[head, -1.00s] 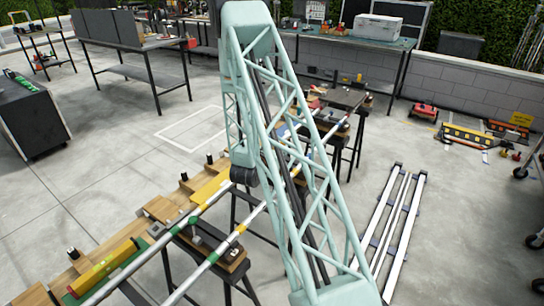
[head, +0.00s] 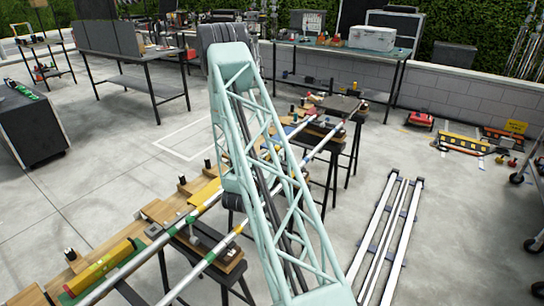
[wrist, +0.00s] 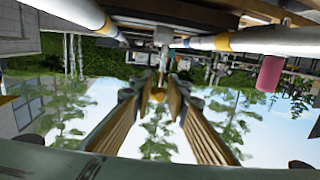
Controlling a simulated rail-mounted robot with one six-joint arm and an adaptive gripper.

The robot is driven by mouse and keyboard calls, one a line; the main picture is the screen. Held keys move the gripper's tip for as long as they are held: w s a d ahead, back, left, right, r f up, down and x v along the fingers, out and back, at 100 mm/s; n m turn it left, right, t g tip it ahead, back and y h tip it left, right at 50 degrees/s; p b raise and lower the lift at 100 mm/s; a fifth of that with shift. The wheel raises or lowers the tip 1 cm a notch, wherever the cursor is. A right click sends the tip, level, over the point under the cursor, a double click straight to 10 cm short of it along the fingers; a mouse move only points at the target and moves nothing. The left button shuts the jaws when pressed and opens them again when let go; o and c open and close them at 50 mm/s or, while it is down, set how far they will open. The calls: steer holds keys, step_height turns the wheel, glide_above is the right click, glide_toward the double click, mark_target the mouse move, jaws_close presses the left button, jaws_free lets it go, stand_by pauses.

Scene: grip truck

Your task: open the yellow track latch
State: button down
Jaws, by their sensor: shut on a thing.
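The track's two pale pipes with coloured bands (head: 183,226) run diagonally over black sawhorses in the head view. In the wrist view the picture is upside down, and a pipe (wrist: 260,39) crosses the top. My gripper (wrist: 157,92) shows there with two long tan-padded fingers, their tips close together. A small yellow-orange piece (wrist: 157,97), apparently the yellow track latch, sits between the tips. A grey upright fitting (wrist: 162,42) stands just beyond them. How far the latch is turned cannot be told. In the head view my arm's pale green lattice hides the gripper.
Wooden boards and a yellow level (head: 102,266) lie beside the track. White rails (head: 391,238) lie on the floor at right. A workbench with a white case (head: 373,38) stands at the back. A pink cylinder (wrist: 269,73) shows in the wrist view. Open floor lies left of the track.

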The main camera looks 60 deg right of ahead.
steer(key=shift+r, duration=0.1)
steer(key=c, duration=2.5)
jaws_free()
steer(key=shift+c, duration=0.2)
steer(key=shift+a, duration=0.15)
steer(key=v, duration=1.1)
steer(key=shift+a, duration=0.35)
steer(key=shift+s, duration=0.15)
